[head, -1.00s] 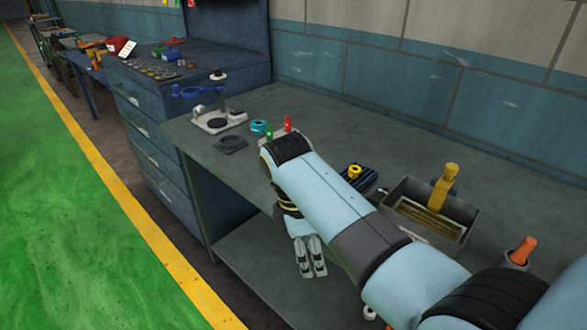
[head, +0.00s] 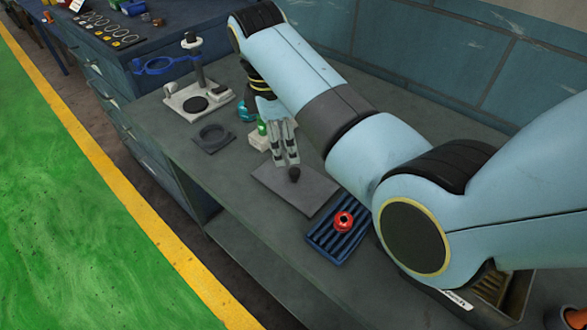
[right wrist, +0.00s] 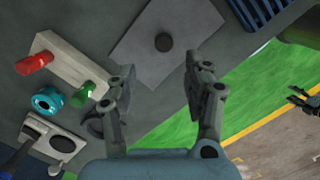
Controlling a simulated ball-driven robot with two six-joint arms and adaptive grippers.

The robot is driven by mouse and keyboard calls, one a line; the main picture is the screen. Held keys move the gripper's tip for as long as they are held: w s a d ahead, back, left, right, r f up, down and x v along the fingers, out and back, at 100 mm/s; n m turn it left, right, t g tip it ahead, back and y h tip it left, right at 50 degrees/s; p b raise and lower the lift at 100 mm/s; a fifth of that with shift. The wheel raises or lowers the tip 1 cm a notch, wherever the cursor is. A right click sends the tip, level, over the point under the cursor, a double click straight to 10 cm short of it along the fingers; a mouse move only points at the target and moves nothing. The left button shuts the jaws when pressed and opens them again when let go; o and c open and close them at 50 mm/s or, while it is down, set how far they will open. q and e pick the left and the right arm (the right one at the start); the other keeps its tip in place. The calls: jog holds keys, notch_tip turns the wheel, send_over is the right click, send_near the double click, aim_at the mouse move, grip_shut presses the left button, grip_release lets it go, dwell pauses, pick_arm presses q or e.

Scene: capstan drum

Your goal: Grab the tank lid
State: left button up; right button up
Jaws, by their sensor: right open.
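The tank lid appears to be a flat grey square plate (head: 310,191) with a round black knob (head: 294,173), lying on the bench. It also shows at the top of the right wrist view (right wrist: 190,22), knob upward. My right gripper (head: 286,163) is at the plate's back edge in the head view, close to the knob. In the right wrist view its two fingers (right wrist: 158,78) are apart and empty, with the knob beyond the gap. A small dark gripper-like shape (right wrist: 303,103) at the right edge there seems to be my left gripper; its jaw state is unclear.
A blue ribbed tray (head: 322,244) with a red ring (head: 343,221) lies right of the plate. A pale block with red (right wrist: 34,63) and green (right wrist: 81,92) pegs, a teal ring (right wrist: 47,100) and a stand (head: 183,99) are near. My right arm hides the bench's right part.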

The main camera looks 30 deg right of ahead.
aim_at(294, 171)
jog(key=shift+s+d+f, duration=0.1)
jog(key=shift+s+f, duration=0.05)
jog(key=shift+f, duration=0.45)
jog(key=shift+s+d+f, duration=0.1)
jog(key=shift+s+f, duration=0.05)
jog(key=shift+f, duration=0.4)
jog(key=shift+w+f, duration=0.1)
jog(key=shift+f, duration=0.2)
jog(key=f, duration=0.3)
jog(key=s+d+f, duration=0.1)
jog(key=shift+f, duration=0.5)
jog(key=c, duration=0.7)
pick_arm(q)
jog(key=shift+s+a+r, duration=0.1)
jog(key=shift+s+r, duration=0.1)
jog(key=shift+s, duration=0.45)
pick_arm(e)
grip_shut()
